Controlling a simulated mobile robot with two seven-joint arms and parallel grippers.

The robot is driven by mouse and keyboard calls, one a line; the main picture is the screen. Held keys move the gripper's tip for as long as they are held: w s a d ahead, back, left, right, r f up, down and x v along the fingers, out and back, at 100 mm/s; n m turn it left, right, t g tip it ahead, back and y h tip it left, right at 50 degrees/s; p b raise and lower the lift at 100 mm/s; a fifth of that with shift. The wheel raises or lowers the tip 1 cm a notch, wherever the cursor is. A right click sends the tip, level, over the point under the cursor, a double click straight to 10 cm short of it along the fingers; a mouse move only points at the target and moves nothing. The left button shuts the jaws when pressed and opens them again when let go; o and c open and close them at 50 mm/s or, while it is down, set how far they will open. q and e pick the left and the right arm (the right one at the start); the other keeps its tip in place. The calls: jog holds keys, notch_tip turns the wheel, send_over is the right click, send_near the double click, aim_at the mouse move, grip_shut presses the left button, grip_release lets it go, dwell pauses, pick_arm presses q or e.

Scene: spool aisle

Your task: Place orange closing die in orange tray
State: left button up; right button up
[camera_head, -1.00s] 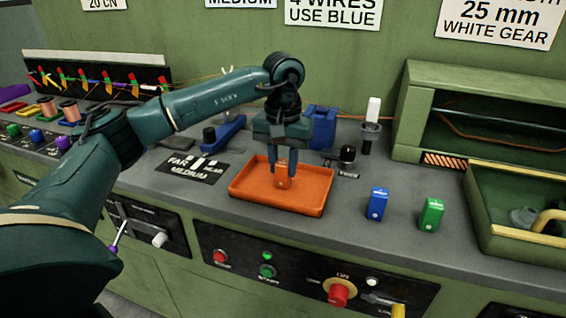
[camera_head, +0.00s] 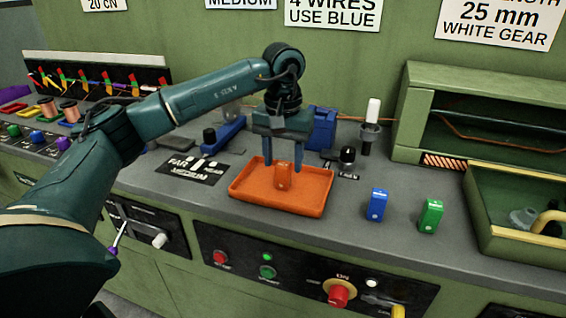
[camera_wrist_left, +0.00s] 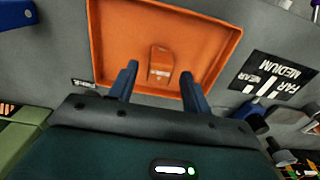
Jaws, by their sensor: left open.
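The orange closing die (camera_head: 284,176) stands upright inside the orange tray (camera_head: 307,208), near its middle. In the left wrist view the die (camera_wrist_left: 160,64) lies between and beyond the fingertips, with tray floor around it, inside the tray rim (camera_wrist_left: 94,40). My left gripper (camera_head: 283,164) is open above the tray, its two fingers apart on either side of the die and not touching it. In the left wrist view the open fingers (camera_wrist_left: 158,72) are empty. My right gripper is not in view.
A blue die (camera_head: 376,204) and a green die (camera_head: 431,215) stand on the bench right of the tray. A black knob (camera_head: 347,157) and a blue block (camera_head: 321,128) are behind it. A green bin (camera_head: 520,243) is at the right.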

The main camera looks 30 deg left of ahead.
aim_at(283, 164)
pick_arm(q)
notch_tip(283, 164, up, 10)
jog(key=p, duration=0.1)
jog(key=shift+r, duration=0.2)
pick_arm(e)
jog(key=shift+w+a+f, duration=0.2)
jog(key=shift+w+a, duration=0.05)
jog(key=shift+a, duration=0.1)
